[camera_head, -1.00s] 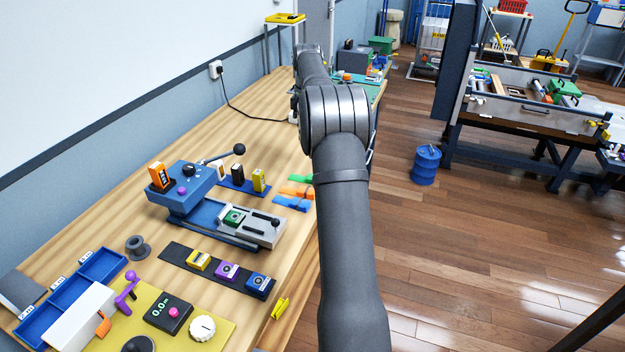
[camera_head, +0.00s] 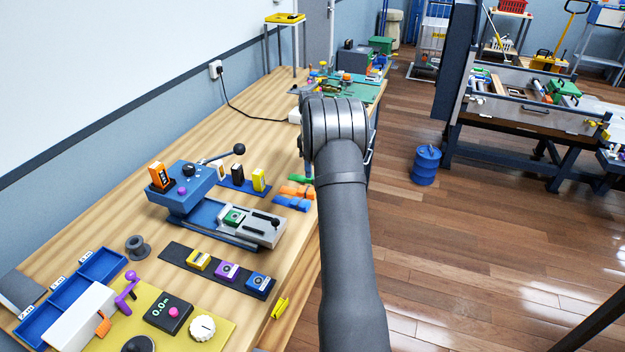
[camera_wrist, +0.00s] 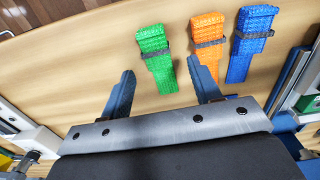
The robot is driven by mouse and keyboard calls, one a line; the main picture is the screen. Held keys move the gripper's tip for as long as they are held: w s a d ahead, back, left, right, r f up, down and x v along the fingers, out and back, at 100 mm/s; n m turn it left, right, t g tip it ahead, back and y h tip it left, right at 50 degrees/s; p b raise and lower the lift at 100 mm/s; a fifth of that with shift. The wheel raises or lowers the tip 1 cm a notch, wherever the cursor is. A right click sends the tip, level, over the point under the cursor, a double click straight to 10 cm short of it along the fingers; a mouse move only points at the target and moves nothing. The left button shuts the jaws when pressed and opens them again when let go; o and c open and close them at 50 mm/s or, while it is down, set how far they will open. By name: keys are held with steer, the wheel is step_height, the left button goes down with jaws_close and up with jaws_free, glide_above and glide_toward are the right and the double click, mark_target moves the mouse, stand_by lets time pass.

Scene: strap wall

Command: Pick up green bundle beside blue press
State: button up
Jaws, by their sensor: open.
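The green bundle (camera_wrist: 156,58) is a folded strap with a dark band, lying on the wooden table in the wrist view. In the head view the green bundle (camera_head: 300,179) shows at the table's right edge, partly hidden by my arm. My gripper (camera_wrist: 165,84) is open and empty in the wrist view. The green bundle's lower end lies between its two fingertips in that picture; I see no contact. The blue press (camera_head: 186,190), with a black-knobbed lever, stands to the left of the bundles in the head view.
An orange bundle (camera_wrist: 208,42) and a blue bundle (camera_wrist: 250,42) lie beside the green one, the orange close to my right fingertip. A blue strip (camera_head: 240,187) with upright blocks stands between press and bundles. Bare table lies left of the green bundle in the wrist view.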

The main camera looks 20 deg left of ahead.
steer(key=f, duration=0.4)
steer(key=shift+w+f, duration=0.2)
steer(key=c, duration=1.1)
steer(key=shift+r, duration=0.15)
